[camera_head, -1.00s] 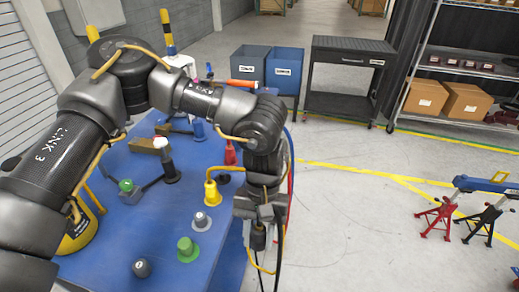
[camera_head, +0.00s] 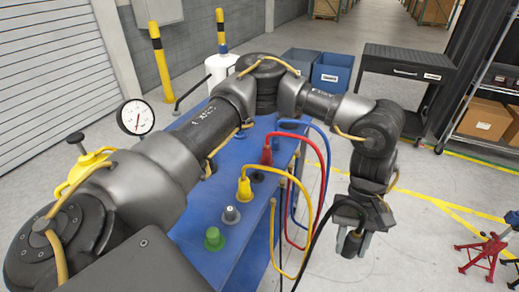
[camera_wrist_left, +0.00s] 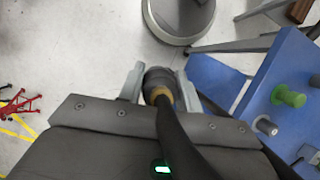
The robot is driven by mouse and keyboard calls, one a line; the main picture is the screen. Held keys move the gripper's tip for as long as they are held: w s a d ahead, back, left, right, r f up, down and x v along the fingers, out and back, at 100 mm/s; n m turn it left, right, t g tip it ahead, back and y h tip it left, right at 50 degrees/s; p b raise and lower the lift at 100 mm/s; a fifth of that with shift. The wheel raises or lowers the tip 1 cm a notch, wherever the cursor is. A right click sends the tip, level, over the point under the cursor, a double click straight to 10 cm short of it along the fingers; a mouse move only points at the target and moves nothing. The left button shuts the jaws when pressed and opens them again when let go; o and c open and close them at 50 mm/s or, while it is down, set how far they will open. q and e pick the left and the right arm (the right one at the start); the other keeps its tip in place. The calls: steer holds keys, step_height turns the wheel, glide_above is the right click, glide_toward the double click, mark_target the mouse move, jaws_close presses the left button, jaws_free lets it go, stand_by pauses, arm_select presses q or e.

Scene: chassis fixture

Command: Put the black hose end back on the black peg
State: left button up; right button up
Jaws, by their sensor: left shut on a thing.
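My left gripper (camera_head: 352,243) is off the right side of the blue table, above the floor. It is shut on the black hose end (camera_wrist_left: 157,76), which sits between the two fingers in the left wrist view. The black hose (camera_head: 318,232) hangs in a curve from the gripper toward the table side. I cannot clearly make out the black peg. A small dark round thing (camera_head: 258,177) lies beside the yellow hose end, but I cannot tell what it is. My right gripper is not in view.
The blue table (camera_head: 232,262) bears a green peg (camera_head: 213,240), a grey peg (camera_head: 231,215), and the yellow (camera_head: 244,189), red (camera_head: 267,156) and blue (camera_head: 291,124) hose ends. Their hoses loop off the table's right edge. A black cart (camera_head: 405,75) stands behind.

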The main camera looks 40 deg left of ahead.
arm_select(q)
steer(key=w+a+n+t+h+p, duration=0.1)
steer(key=w+a+n+t, duration=0.1)
steer(key=w+a+n, duration=0.45)
steer(key=w+a+n+t+h, duration=0.1)
steer(key=w+a+n+t, duration=0.15)
steer(key=a+n, duration=0.65)
steer(key=a+n+t, duration=0.1)
steer(key=a+n, duration=0.2)
steer(key=a, duration=0.4)
steer(key=a+n+t+y, duration=0.1)
steer(key=a+n, duration=0.2)
steer(key=a, duration=0.4)
steer(key=a+n+t+y+p, duration=0.1)
steer(key=a+n, duration=0.2)
steer(key=a, duration=0.4)
steer(key=shift+w+a+r+n, duration=0.15)
steer(key=shift+w+a+n, duration=0.1)
steer(key=shift+w+a, duration=0.1)
